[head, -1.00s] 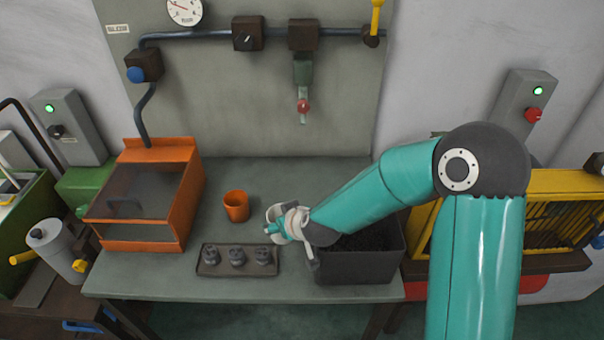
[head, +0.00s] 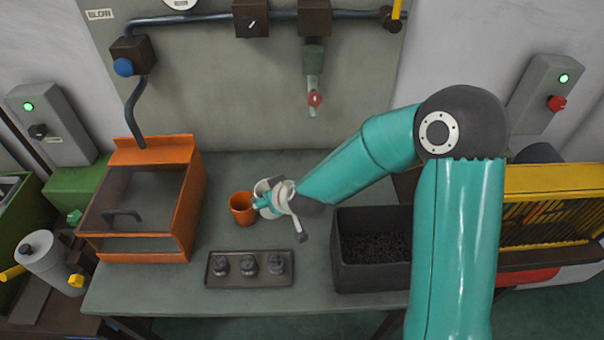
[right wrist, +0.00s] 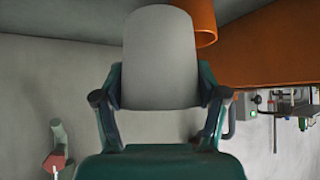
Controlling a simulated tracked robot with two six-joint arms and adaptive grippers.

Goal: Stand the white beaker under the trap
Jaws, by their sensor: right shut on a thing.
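My right gripper (head: 270,204) is shut on the white beaker (head: 262,187), which is partly hidden by the fingers. In the right wrist view the pale beaker (right wrist: 160,60) sits between the two fingers. In the head view the beaker is over the table, close beside the orange cup (head: 242,210); I cannot tell if they touch. The trap (head: 314,62), a green fitting with a red tap and a pale spout, hangs from the pipe on the back panel, up and right of the beaker. My left gripper is not in view.
A dark tray (head: 231,283) with several small dark pieces lies in front. A black bin (head: 372,280) of dark granules stands right, below my arm. An orange box (head: 175,240) with a clear lid stands left. The table (head: 330,170) below the trap is clear.

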